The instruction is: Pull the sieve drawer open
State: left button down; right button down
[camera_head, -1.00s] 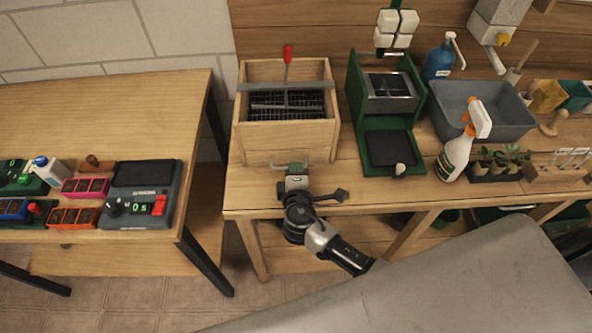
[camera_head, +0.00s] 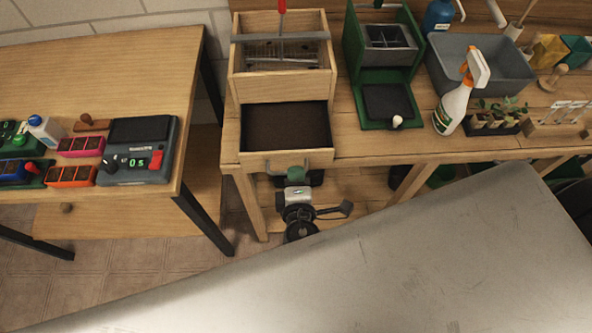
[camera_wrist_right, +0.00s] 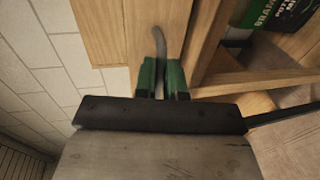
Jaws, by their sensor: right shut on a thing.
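The sieve drawer (camera_head: 286,159) is out at the front of the wooden sieve box (camera_head: 273,88), past the bench edge. Dark soil (camera_head: 286,127) lies inside it. My right gripper (camera_head: 296,172) is shut on the drawer's metal handle at the middle of its front. In the right wrist view, the green fingertips (camera_wrist_right: 161,72) close around the grey handle (camera_wrist_right: 158,42) against the wooden drawer front. My left gripper is in neither view.
A green press (camera_head: 386,92) stands right of the sieve box. A spray bottle (camera_head: 454,106) and grey tub (camera_head: 484,64) are further right. A second table (camera_head: 130,80) with a scale (camera_head: 140,150) stands left, across a gap. A large grey surface fills the lower front.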

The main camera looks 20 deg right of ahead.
jog(key=c, duration=1.2)
grip_release()
jog(key=shift+w, duration=0.1)
jog(key=b+v, duration=0.2)
jog(key=v, duration=0.9)
jog(key=shift+b, duration=0.4)
jog(key=shift+w, duration=0.1)
